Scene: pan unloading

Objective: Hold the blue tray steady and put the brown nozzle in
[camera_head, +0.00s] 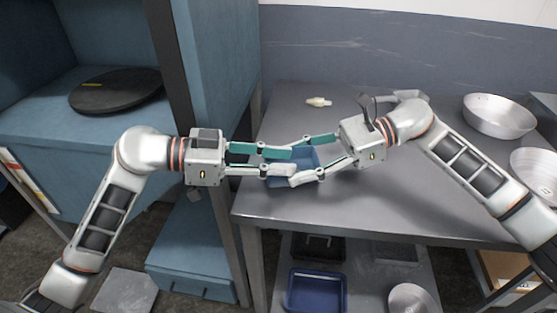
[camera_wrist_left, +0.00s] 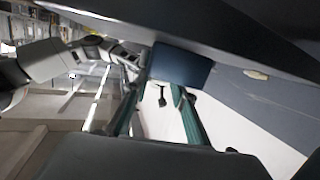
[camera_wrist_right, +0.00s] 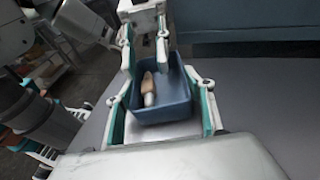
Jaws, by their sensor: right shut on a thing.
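The blue tray (camera_head: 302,155) is above the grey table between my two grippers. In the right wrist view, the tray (camera_wrist_right: 165,112) sits between the fingers of my right gripper (camera_wrist_right: 162,105), which is shut on it. The brown nozzle (camera_wrist_right: 148,90), with a paler lower end, appears inside the tray; contact with its floor is unclear. My left gripper (camera_head: 288,167) has its fingers apart over the tray's left side. In the left wrist view, the tray's blue surface (camera_wrist_left: 180,66) shows beyond the open fingers. The nozzle is hidden in the head view.
A small cream piece (camera_head: 318,102) lies on the grey table (camera_head: 400,195) behind the tray. Metal pans (camera_head: 498,115) stand at the right. A black round plate (camera_head: 115,90) lies on the blue shelf at left. Another blue tray (camera_head: 316,290) is below the table.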

